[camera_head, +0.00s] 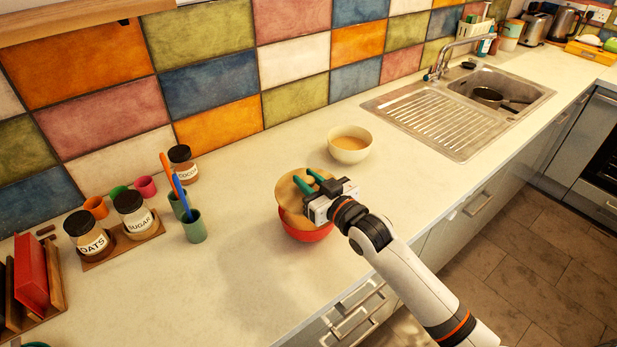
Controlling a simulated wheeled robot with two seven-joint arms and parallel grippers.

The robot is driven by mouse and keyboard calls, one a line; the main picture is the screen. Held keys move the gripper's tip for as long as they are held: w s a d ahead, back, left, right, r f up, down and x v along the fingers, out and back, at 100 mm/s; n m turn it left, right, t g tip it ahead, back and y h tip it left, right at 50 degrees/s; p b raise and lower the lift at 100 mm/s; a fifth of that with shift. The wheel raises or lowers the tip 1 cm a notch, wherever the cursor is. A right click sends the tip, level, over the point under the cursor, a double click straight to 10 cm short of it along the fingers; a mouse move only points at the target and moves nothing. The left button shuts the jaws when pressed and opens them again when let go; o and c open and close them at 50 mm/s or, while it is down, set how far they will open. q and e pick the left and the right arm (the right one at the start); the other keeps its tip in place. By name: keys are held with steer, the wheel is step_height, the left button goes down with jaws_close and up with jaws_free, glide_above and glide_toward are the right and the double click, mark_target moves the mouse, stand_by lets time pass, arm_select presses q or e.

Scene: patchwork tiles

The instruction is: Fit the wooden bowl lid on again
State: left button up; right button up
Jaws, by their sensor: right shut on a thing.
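The round wooden lid (287,193) is over the red bowl (306,234) near the counter's front edge. It looks tilted, and its near edge overlaps the bowl's rim in the picture. I cannot tell whether lid and bowl touch. My right gripper (309,180), with green fingertips, reaches in from the lower right and is shut on the lid from above. The gripper hides the lid's right part and some of the bowl's right side. My left gripper is not in view.
A cream bowl (350,145) with tan contents stands just behind. Green cups (193,226) with pens, labelled jars (133,213) and a red item (31,272) in a rack stand left. A sink (485,97) is at the back right. The counter left of the red bowl is clear.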

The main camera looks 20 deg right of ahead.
steer(key=shift+f+b, duration=0.9)
steer(key=shift+f, duration=0.95)
steer(key=shift+p, duration=0.75)
steer(key=shift+f+b, duration=0.55)
steer(key=shift+f, duration=0.35)
stand_by(0.3)
steer(key=o, duration=1.1)
